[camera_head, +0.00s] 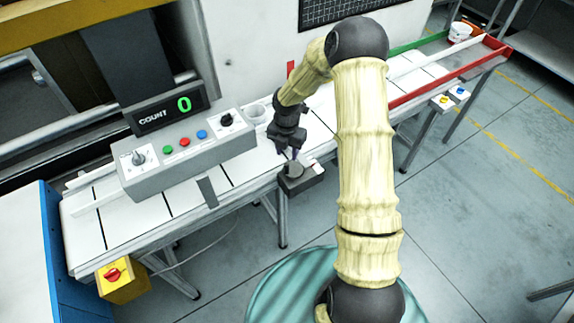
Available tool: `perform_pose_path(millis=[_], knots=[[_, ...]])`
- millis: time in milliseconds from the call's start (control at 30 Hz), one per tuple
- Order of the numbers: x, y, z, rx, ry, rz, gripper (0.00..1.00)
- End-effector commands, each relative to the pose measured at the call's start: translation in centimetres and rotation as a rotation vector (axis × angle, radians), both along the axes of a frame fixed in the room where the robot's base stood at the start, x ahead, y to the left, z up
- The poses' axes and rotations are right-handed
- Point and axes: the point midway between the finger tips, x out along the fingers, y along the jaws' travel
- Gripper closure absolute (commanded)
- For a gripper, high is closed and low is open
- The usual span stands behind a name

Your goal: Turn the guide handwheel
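A small dark block (302,184) with a round dark top (294,170) sits at the front edge of the white conveyor. This round part looks like the guide handwheel, but it is small and partly hidden by my gripper. My gripper (292,155) points down just above it, with its fingertips at or very near the round part. I cannot tell whether they touch it, or how far apart the fingers are.
Left of my gripper stands a grey control box (190,155) with knobs, coloured buttons and a display (166,112) reading 0. A pale cup (257,112) stands behind it. A yellow switch box (122,279) hangs at front left. Red rails (440,88) edge the conveyor's right end.

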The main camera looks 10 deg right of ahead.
Motion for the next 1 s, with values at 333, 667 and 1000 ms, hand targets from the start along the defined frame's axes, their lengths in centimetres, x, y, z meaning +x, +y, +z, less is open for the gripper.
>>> perform_pose_path(millis=[333, 667, 1000], knots=[[-0.1, 0.0, -5.9, 0.0, 0.003, 0.0, 0.62], [0.0, -0.1, -8.7, -0.001, -0.001, -0.003, 0.62], [0.0, -0.1, -8.8, -0.001, -0.001, -0.003, 0.84]])
